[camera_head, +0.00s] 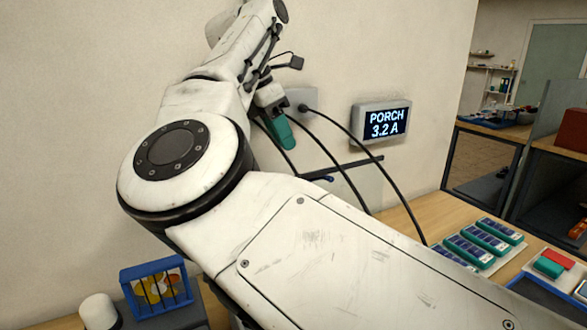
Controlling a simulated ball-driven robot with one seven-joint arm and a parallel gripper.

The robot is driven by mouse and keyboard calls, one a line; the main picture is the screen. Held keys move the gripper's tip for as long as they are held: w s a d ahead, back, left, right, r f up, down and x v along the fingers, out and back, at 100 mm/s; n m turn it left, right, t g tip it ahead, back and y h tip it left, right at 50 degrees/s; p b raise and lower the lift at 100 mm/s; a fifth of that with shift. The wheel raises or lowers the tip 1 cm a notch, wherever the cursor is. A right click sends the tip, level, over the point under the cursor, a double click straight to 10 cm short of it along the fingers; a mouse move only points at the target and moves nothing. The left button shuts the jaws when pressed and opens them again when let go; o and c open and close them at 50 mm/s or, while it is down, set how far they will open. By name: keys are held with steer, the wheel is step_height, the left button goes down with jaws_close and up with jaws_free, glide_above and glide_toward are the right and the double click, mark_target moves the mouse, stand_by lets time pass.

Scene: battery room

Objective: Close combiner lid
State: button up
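My arm crosses the middle of the view and hides much of the wall behind it. What looks like my gripper (279,130), with a teal end, points down beside my forearm in front of the wall. I cannot tell whether its fingers are apart or hold anything. A grey wall box (303,98) with a dark cable plug shows partly behind it. A pale panel (352,190) with a dark bar along its top is lower on the wall. I cannot make out which of these is the combiner or how its lid stands.
Dark cables (357,152) hang down to the wooden bench (402,222). Several blue-and-green battery modules (480,242) sit at right, near a red-and-green block (552,263). A blue barred holder (157,288) and white cylinder (98,311) stand lower left.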

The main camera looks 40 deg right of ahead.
steer(key=x, duration=0.9)
steer(key=shift+r, duration=0.1)
jaws_close()
